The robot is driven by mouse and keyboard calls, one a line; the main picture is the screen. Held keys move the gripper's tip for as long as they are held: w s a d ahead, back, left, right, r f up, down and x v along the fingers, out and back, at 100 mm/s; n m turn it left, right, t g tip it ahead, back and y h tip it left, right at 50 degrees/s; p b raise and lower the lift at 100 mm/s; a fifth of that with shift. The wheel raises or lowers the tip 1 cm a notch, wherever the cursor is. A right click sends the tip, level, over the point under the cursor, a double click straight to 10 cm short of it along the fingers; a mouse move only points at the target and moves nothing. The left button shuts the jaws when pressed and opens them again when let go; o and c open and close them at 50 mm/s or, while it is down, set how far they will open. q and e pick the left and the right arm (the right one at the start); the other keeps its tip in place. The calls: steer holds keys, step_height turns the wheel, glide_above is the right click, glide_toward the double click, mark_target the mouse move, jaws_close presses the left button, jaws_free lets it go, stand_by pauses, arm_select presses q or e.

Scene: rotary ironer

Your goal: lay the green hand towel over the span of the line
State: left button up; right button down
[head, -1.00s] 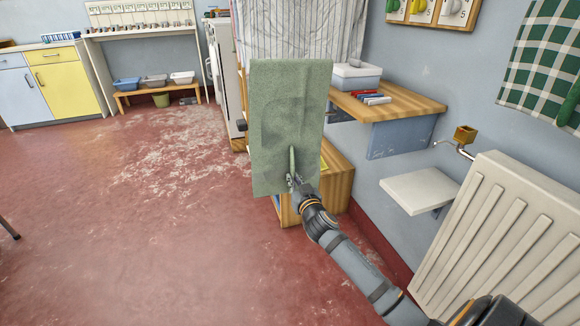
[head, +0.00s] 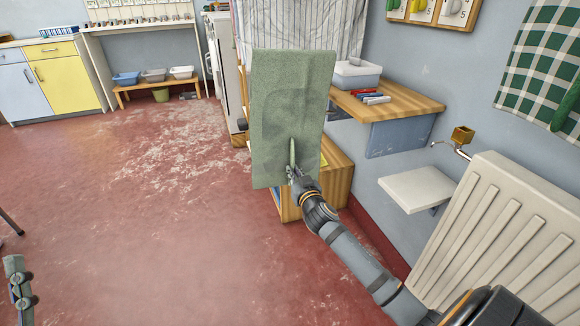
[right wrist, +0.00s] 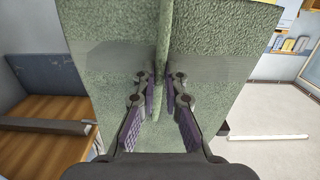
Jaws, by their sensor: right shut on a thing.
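The green hand towel (head: 288,88) hangs in front of me in the middle of the head view, spread tall and fairly flat. My right gripper (head: 293,174) is shut on the towel near its lower part, pinching a fold. In the right wrist view the fold of the towel (right wrist: 163,45) stands between the two fingers (right wrist: 158,100).
Behind the towel are a striped curtain (head: 345,25), a wooden shelf (head: 405,110) with a white tub (head: 357,74), and a wooden cabinet (head: 338,185). A small white shelf (head: 415,188) and a radiator (head: 500,235) line the right wall. The red floor (head: 140,220) on the left is open.

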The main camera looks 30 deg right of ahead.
arm_select(q)
step_height(320, 180, down, 26)
steer(key=n+g+y+p, duration=0.1)
steer(key=g+p, duration=0.2)
steer(key=g, duration=1)
steer(key=s+d+f+g+p, duration=0.1)
steer(key=s+f+g+p, duration=0.1)
steer(key=s+f+g, duration=0.75)
steer(key=s+a+r+g+p, duration=0.1)
steer(key=s+r+g+p, duration=0.1)
steer(key=s+p, duration=0.35)
steer(key=s+a+f+y+p, duration=0.1)
steer(key=a+f+p, duration=0.25)
steer(key=f, duration=0.35)
steer(key=s+a+f+y+p, duration=0.15)
steer(key=f+p, duration=0.25)
steer(key=f, duration=0.4)
steer(key=s+a+f+p, duration=0.1)
steer(key=s+f+p, duration=0.1)
steer(key=s, duration=0.3)
steer(key=s+a+f+p, duration=0.1)
steer(key=s+p, duration=0.2)
steer(key=s, duration=0.2)
steer(key=shift+s+f+p, duration=0.3)
steer(key=shift+s+f, duration=0.05)
steer(key=shift+f, duration=0.05)
